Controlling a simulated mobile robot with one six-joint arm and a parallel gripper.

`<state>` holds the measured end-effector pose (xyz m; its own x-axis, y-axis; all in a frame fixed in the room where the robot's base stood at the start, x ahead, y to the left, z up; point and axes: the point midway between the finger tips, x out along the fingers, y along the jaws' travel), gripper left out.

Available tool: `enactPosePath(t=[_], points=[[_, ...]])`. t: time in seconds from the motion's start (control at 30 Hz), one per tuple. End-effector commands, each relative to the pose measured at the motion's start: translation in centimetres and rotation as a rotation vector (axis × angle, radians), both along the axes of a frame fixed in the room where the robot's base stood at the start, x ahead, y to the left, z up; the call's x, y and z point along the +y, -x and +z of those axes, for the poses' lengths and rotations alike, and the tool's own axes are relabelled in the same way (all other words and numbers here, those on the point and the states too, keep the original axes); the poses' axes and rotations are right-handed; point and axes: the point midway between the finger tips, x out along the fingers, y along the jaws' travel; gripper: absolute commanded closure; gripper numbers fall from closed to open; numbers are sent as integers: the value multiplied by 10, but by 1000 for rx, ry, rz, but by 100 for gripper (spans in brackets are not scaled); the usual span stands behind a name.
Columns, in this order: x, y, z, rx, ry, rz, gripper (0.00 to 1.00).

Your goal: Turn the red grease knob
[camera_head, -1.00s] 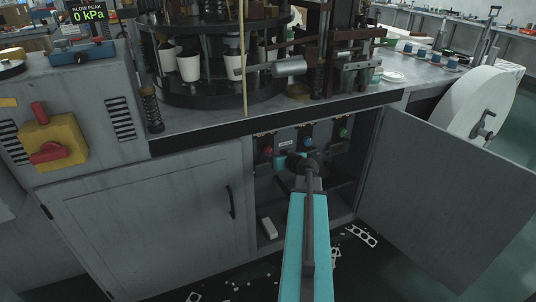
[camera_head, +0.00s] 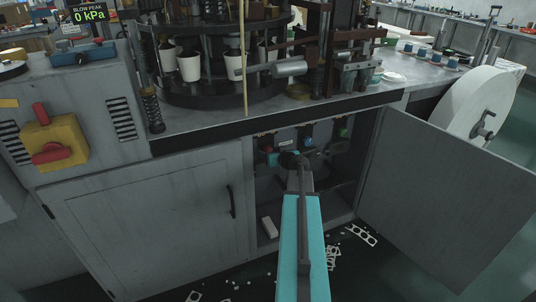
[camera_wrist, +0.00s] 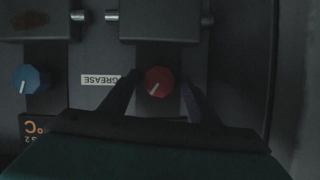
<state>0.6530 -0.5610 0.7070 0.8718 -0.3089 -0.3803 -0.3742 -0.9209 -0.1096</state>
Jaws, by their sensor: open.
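The red grease knob (camera_wrist: 158,81) is on a dark panel in the wrist view, with a pale pointer line and a GREASE label (camera_wrist: 101,80) that appears upside down. My gripper (camera_wrist: 160,84) is open, one finger on each side of the knob in the picture. Both fingers look apart from it; how deep they reach is unclear. In the head view the red knob (camera_head: 266,149) shows small inside the open cabinet, just left of my gripper (camera_head: 287,159). The fingers are hard to make out there.
A blue knob (camera_wrist: 30,80) sits beside the label; a green knob (camera_head: 343,132) is farther right in the cabinet. The open door (camera_head: 445,200) stands to the right and the closed door (camera_head: 150,220) to the left. A pale block (camera_head: 269,227) lies on the cabinet floor.

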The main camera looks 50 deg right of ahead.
Motion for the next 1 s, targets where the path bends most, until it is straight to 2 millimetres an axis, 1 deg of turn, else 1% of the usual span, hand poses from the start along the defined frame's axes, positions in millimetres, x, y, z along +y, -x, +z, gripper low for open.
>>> enactPosePath(t=[0.03, 0.17, 0.2, 0.27, 0.3, 0.33, 0.37, 0.43, 0.77, 1.0], points=[[0, 0, 0, 0, 0, 0, 44], [0, 0, 0, 0, 0, 0, 66], [0, 0, 0, 0, 0, 0, 73], [0, 0, 0, 0, 0, 0, 83], [0, 0, 0, 0, 0, 0, 85], [15, 1, 1, 0, -1, 2, 85], [10, 0, 0, 0, -1, 3, 85], [7, -2, 0, 0, -4, 6, 85], [4, -4, -2, -23, -57, 10, 85], [2, -4, -4, -68, -164, 9, 85]])
